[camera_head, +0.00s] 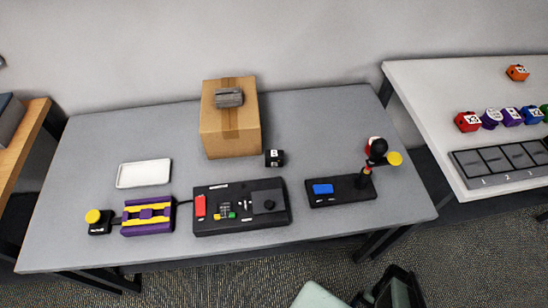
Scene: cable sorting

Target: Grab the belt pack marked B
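A small black pack (275,161) with a white label on top stands on the grey table, just right of the cardboard box's front corner. The mark on the label looks like a B but is very small. Nothing touches the pack from above. A dark shape (398,288) at the bottom edge, below the table's front, looks like my gripper. It is cut off by the frame, and its fingertips cannot be made out. It is well apart from the pack.
A cardboard box (229,140) with a grey device (228,97) on top stands behind left. A black control panel (240,207) lies in front. A joystick unit (342,190) stands right, a white tray (144,173) left. A side table (440,95) holds coloured blocks.

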